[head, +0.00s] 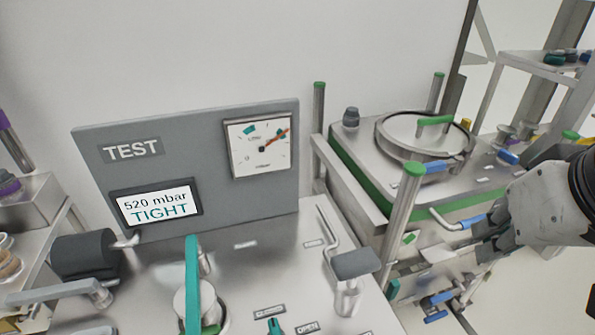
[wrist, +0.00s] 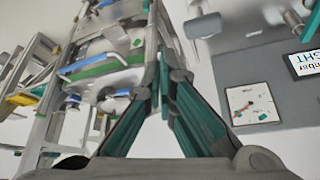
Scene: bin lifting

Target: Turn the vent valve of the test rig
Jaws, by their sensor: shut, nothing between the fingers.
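The test rig has a grey panel marked TEST (head: 250,205) with a dial gauge (head: 260,147) and a display (head: 158,206) reading "520 mbar TIGHT". On its top, a small teal knob (head: 275,327) sits at the bottom edge of the head view, beside a label reading OPEN; it may be the vent valve, and its lower part is cut off. A long teal lever (head: 192,275) stands over a round metal fitting to its left. My gripper (head: 482,250) is at the right, well away from the knob, shut and empty. It also shows in the wrist view (wrist: 165,75).
A green-topped post (head: 402,215) and a station with a round lid (head: 425,140) stand between rig and gripper. Blue-sleeved handles (head: 472,221) are close to my gripper.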

